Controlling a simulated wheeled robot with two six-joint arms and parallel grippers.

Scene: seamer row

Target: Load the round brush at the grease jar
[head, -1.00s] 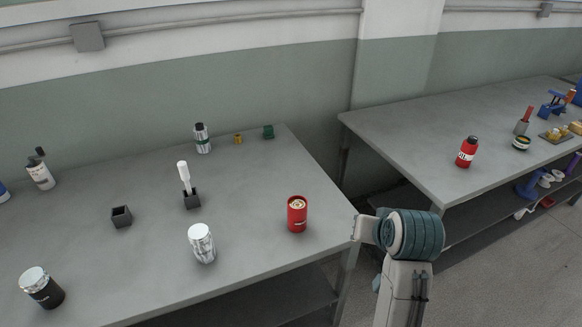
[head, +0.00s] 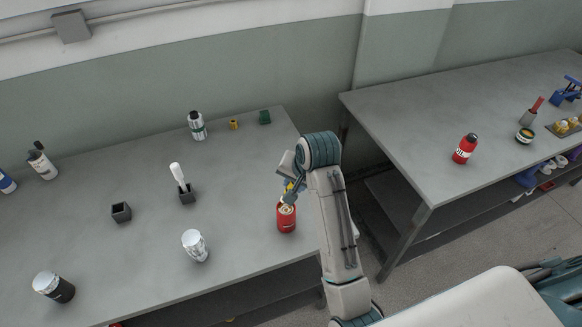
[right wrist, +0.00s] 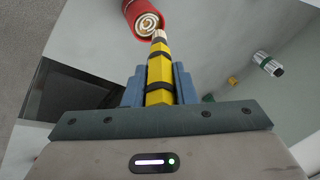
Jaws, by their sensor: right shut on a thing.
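My right gripper (head: 287,187) is over the right end of the near table, shut on a yellow brush with black bands (right wrist: 160,75). The brush's pale tip points at the mouth of an open red jar (right wrist: 143,22), which holds cream-coloured stuff with ring marks. In the head view the red jar (head: 286,220) stands upright just below the gripper. The tip is at or just over the jar's mouth; I cannot tell whether it touches the contents. My left gripper is not in view.
On the near table (head: 235,222) stand a silver can (head: 195,247), a white-handled tool (head: 178,175) in a dark holder, an empty dark holder (head: 121,212) and a black jar (head: 53,287). A red bottle (head: 464,149) stands on the right table.

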